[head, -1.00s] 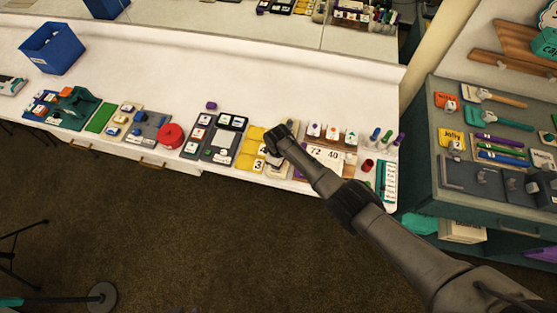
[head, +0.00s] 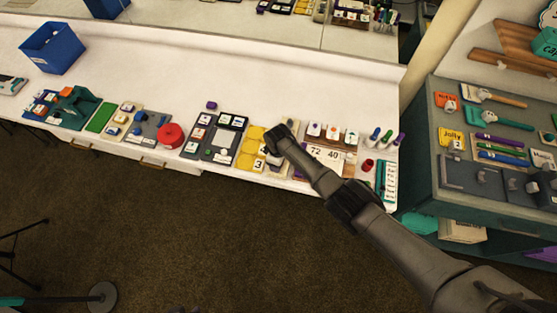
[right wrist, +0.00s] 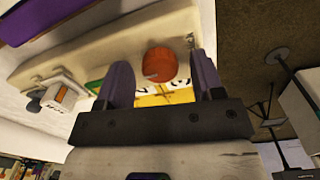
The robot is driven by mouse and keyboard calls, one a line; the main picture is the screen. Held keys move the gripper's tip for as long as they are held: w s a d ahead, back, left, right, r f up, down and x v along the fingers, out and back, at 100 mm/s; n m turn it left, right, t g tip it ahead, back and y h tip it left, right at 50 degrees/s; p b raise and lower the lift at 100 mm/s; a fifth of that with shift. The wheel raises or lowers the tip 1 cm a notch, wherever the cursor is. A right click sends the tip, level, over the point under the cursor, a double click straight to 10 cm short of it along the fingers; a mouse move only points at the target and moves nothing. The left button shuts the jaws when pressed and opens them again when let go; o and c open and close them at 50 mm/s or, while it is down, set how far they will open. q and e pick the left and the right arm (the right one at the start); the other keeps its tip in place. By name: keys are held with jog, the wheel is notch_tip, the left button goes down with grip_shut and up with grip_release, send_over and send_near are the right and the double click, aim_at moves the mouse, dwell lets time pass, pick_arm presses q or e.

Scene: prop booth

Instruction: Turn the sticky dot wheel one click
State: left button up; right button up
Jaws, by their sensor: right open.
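In the right wrist view, a small round red-orange piece (right wrist: 160,62) with a small pale mark sits on a long cream board (right wrist: 110,48). It looks like the dot wheel, though I cannot be sure. My right gripper (right wrist: 163,78) is open, its two purple fingers apart, with the round piece showing between and beyond them. I cannot tell whether they touch it. In the head view, my right arm reaches over the cream board (head: 288,165) and hides the round piece. A larger red disc (head: 171,135) lies further left. My left gripper is not in view.
A yellow number board (head: 250,146) lies left of my right arm, and a wooden number rack (head: 325,156) lies right of it. A blue bin (head: 52,48) stands at the far left. The back of the white counter (head: 230,75) is clear.

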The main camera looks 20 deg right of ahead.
jog(key=shift+r+p, duration=0.3)
jog(key=shift+r, duration=0.25)
notch_tip(320, 180, up, 13)
jog(key=p, duration=0.3)
jog(key=shift+f, duration=0.15)
jog(key=shift+s+a, duration=0.1)
